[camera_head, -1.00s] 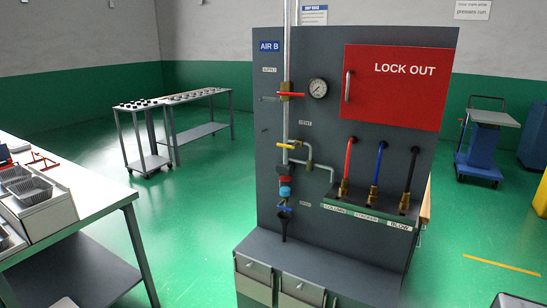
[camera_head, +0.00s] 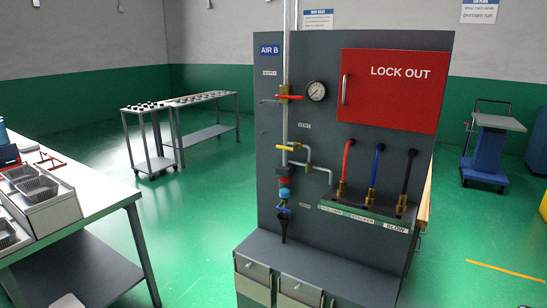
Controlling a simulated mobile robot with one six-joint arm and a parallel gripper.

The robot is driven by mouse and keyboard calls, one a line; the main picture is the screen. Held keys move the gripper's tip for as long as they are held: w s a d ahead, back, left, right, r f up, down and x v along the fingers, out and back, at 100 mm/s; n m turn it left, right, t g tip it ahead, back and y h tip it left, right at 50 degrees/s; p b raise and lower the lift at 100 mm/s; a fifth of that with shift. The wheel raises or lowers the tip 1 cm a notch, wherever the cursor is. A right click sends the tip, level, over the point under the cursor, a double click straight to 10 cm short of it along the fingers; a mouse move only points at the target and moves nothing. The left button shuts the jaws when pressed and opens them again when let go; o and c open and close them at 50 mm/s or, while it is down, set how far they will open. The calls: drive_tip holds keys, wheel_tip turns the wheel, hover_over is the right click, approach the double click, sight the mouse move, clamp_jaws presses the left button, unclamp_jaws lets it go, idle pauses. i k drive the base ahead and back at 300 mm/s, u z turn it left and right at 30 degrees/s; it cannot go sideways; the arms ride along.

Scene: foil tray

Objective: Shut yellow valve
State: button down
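The yellow valve (camera_head: 287,147) is a small yellow handle on the grey vertical pipe of the dark AIR B panel (camera_head: 340,235). It sits below the red supply handle and above the red and blue fittings. The yellow handle lies roughly level, across the pipe, with a short side pipe branching to the right. A red valve handle (camera_head: 289,97) is higher on the same pipe, beside a round gauge (camera_head: 316,91). A blue valve handle (camera_head: 284,209) is near the pipe's bottom. My gripper is not in view.
A red LOCK OUT box (camera_head: 388,92) is at the panel's upper right, above three hoses. A bench with foil trays (camera_head: 40,190) stands at left. Green floor (camera_head: 190,235) is open between bench and panel. A trolley (camera_head: 488,150) stands at right.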

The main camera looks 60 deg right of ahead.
sight(292, 149)
drive_tip(key=z, duration=0.1)
drive_tip(key=i, duration=0.95)
drive_tip(key=u, duration=0.05)
